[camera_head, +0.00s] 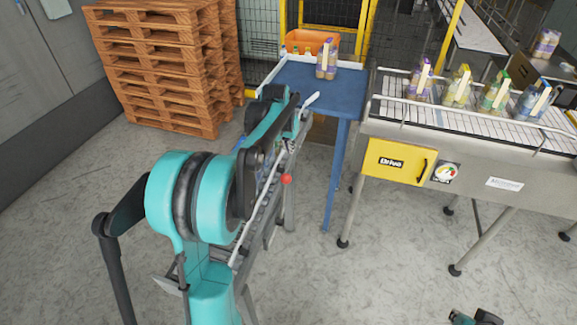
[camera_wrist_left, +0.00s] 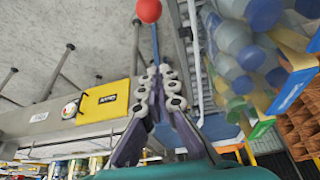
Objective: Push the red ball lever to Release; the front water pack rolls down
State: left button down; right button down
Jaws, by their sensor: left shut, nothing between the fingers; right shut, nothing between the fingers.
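The red ball (camera_head: 286,179) of the lever sits at the side of a sloped metal rack, just right of my left arm in the head view. Bottle packs with blue caps (camera_wrist_left: 233,42) fill the right of the wrist view. The Release marking is not readable.
A conveyor (camera_head: 450,125) with several packs and a yellow Drive panel (camera_head: 396,162) stands right. Stacked pallets (camera_head: 160,65) stand behind left. Floor at lower right is mostly clear.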

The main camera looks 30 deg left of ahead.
pick_arm(q)
notch_tip(320, 180, down, 10)
jog(key=shift+s+r, duration=0.15)
jog(key=shift+r, duration=0.1)
dwell(0.5)
jog(key=shift+s, duration=0.15)
